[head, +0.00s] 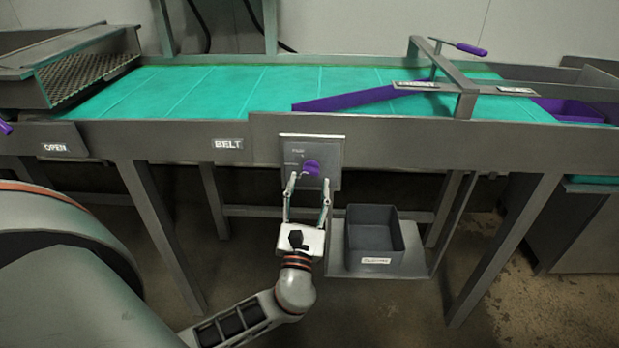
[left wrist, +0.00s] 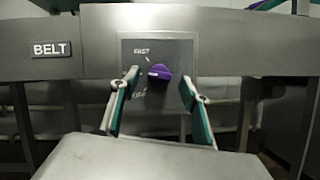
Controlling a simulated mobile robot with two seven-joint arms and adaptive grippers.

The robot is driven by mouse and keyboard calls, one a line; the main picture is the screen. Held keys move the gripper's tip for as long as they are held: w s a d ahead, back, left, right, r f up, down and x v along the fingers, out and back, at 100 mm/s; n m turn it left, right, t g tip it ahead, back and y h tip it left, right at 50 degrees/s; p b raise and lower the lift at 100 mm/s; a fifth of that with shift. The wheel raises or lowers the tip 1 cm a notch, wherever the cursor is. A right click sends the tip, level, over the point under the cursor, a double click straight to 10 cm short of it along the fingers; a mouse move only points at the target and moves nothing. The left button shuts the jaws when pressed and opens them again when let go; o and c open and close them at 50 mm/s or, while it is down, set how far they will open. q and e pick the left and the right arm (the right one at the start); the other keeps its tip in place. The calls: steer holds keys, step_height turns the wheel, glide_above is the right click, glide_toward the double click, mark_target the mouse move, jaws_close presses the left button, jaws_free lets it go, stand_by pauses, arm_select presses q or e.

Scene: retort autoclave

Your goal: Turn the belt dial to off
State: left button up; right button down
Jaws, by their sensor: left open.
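The purple belt dial (head: 311,167) sits on a grey control plate (head: 328,150) on the front of the conveyor, right of the BELT label (head: 228,144). In the left wrist view the dial (left wrist: 159,72) shows between my fingertips, with a white mark on its left side and the word FAST above it. Lettering below the dial is partly hidden and too small to read. My left gripper (head: 308,182) is open, its two fingers pointing at the plate on either side of the dial. I cannot tell whether they touch it. My right gripper is not in view.
A dark grey bin (head: 375,243) stands on a low shelf right of my left gripper. The green belt (head: 230,88) runs above, with a purple diverter bar (head: 345,99) across it. An OPEN label (head: 54,148) is at the left. Table legs stand on both sides below.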

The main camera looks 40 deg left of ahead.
mark_target(311, 170)
arm_select(q)
steer(key=shift+x, duration=1.35)
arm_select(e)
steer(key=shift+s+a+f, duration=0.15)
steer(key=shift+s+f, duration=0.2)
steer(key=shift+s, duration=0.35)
arm_select(q)
steer(key=c, duration=1.1)
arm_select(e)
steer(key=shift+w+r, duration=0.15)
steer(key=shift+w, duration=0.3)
arm_select(q)
steer(key=shift+f, duration=0.1)
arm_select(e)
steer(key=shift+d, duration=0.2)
